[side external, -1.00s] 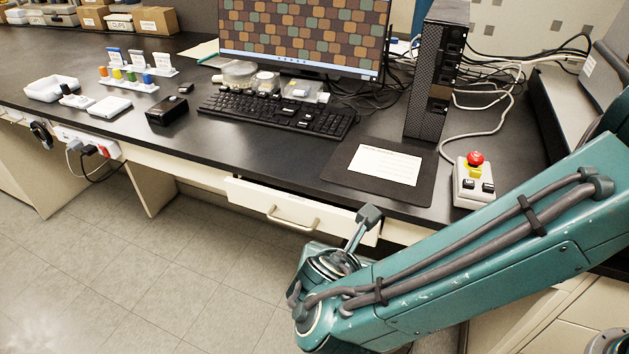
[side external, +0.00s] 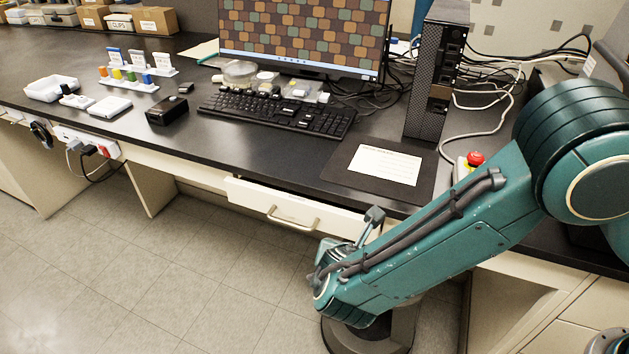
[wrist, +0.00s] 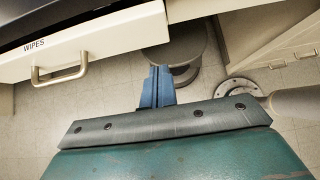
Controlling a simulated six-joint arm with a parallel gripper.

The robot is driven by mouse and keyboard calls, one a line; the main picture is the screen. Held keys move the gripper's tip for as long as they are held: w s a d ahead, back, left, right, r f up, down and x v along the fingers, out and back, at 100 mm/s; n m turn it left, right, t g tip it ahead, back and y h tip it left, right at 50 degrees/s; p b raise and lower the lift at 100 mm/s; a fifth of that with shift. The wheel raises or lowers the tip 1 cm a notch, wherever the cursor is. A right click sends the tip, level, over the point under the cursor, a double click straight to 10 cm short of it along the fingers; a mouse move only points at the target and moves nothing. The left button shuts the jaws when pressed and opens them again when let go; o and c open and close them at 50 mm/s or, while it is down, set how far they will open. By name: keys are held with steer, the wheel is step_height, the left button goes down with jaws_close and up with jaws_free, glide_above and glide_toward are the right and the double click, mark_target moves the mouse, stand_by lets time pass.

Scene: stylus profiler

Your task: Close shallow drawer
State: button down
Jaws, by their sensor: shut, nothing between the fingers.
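The shallow drawer is a cream drawer front (side external: 335,218) under the black desktop, standing a little out from the desk edge with a dark gap behind its top. Its bar handle (side external: 293,220) faces the floor side. In the wrist view the drawer front (wrist: 115,46) crosses the upper left, with a WIPES label and the pale handle (wrist: 60,77). My gripper (wrist: 158,72) shows there as blue fingers held together and empty, to the right of the handle and apart from the drawer in the picture. In the side view the fingertips cannot be made out clearly.
The desktop holds a keyboard (side external: 285,113), a mouse mat (side external: 345,185) with a paper, a computer tower (side external: 430,85) and a red stop button (side external: 475,158). Cream cabinets (wrist: 265,30) stand at the right in the wrist view.

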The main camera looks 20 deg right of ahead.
mark_target(368, 237)
steer(key=shift+w+d+f, duration=0.2)
steer(key=shift+w+d, duration=0.65)
steer(key=shift+w+d+f, duration=0.15)
steer(key=shift+w+d, duration=0.7)
steer(key=shift+w+d, duration=1.8)
steer(key=shift+d, duration=0.05)
steer(key=shift+s+a, duration=0.3)
steer(key=shift+a, duration=0.05)
steer(key=s+a+f+v, duration=0.1)
steer(key=f+v, duration=0.1)
steer(key=v, duration=1)
steer(key=shift+s+a+r, duration=0.35)
steer(key=shift+a, duration=0.1)
